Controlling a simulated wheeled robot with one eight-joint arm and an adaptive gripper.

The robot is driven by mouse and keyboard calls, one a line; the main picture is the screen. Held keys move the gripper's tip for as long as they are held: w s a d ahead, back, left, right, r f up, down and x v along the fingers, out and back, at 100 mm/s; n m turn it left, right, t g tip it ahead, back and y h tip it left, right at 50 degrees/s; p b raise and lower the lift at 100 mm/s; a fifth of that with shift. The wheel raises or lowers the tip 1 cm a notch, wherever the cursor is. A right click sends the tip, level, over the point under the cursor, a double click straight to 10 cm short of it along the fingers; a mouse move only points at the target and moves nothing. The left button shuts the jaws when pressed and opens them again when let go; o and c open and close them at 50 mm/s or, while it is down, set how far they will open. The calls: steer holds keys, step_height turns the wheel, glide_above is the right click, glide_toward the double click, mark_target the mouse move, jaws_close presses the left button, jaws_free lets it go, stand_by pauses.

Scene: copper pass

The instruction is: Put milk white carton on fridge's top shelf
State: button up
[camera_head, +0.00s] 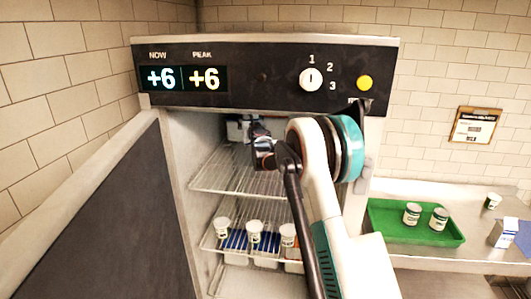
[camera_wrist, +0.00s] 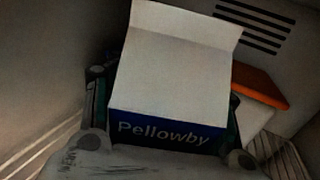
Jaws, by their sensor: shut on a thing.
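A white carton (camera_wrist: 178,70) with a blue band reading "Pellowby" fills the middle of the wrist view. My gripper (camera_wrist: 166,100) is shut on it, with a dark finger on each side. In the head view my arm reaches into the open fridge (camera_head: 180,160), above its upper wire shelf (camera_head: 225,180). My wrist and arm hide most of the carton there. I cannot tell whether the carton touches the shelf; wire bars (camera_wrist: 275,155) show low in the wrist view.
An orange-topped white container (camera_wrist: 262,88) stands behind the carton, to the right. Several white cups (camera_head: 254,228) stand on the lower shelf. The fridge door (camera_head: 95,220) is open at left. A green tray (camera_head: 385,222) with two jars and another carton (camera_head: 503,232) are on the right counter.

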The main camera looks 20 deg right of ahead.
steer(key=s+d+b, duration=0.2)
steer(key=s, duration=1.7)
step_height(320, 180, down, 6)
steer(key=shift+s+f+b, duration=0.1)
steer(key=shift+b, duration=1.1)
steer(key=shift+s+f, duration=0.15)
steer(key=shift+f, duration=0.15)
steer(key=shift+s+r, duration=0.1)
steer(key=shift+r, duration=0.05)
steer(key=o, duration=1.7)
